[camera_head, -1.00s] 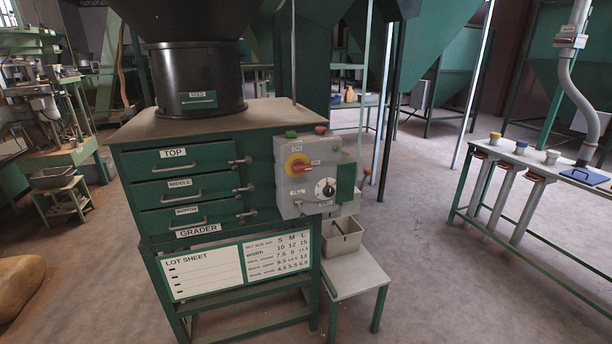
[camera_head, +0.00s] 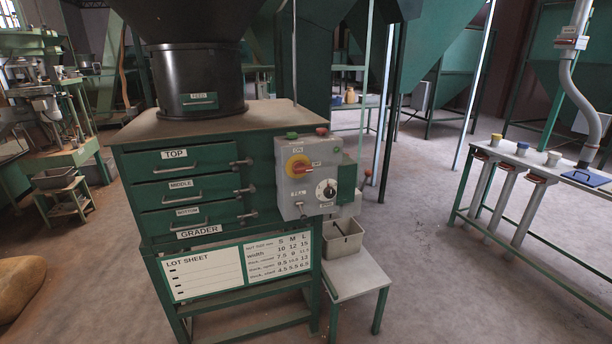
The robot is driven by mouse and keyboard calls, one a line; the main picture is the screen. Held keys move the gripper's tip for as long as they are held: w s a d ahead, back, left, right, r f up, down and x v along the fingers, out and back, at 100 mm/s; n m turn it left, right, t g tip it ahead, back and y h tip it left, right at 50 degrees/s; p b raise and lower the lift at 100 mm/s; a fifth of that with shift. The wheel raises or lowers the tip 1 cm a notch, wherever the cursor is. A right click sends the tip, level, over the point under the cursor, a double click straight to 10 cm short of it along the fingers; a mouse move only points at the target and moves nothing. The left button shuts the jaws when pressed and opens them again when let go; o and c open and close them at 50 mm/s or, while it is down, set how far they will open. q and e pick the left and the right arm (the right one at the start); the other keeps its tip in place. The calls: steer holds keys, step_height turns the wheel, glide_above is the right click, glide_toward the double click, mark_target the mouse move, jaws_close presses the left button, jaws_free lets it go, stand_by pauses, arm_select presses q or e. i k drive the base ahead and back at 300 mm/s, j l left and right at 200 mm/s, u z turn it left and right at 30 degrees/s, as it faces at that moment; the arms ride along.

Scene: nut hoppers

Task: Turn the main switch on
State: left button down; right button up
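The main switch (camera_head: 298,167) is a red rotary handle on a yellow disc, on the grey control box (camera_head: 290,196) at the right front of the green grader. Labels ON and OFF sit around it; the red handle lies roughly sideways, pointing toward the OFF label on the right. Below it are a black dial (camera_head: 326,190) and a small toggle with a label. A green button (camera_head: 292,135) and a red button (camera_head: 321,131) stand on top of the box. Neither of my grippers shows in the head view.
The grader (camera_head: 190,150) has drawers with handles and latches, and a lot sheet board (camera_head: 205,272) below. A small stand (camera_head: 355,280) with a grey bin (camera_head: 343,238) stands right of it. A table with several cups (camera_head: 521,148) is at the right. Floor between is clear.

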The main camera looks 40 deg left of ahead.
mark_target(298, 167)
steer(key=i+l+u, duration=0.15)
steer(key=u, duration=0.2)
steer(key=i+l+u, duration=0.2)
steer(key=u, duration=0.15)
steer(key=i+l+u, duration=0.1)
steer(key=l+u, duration=0.25)
steer(key=j, duration=0.1)
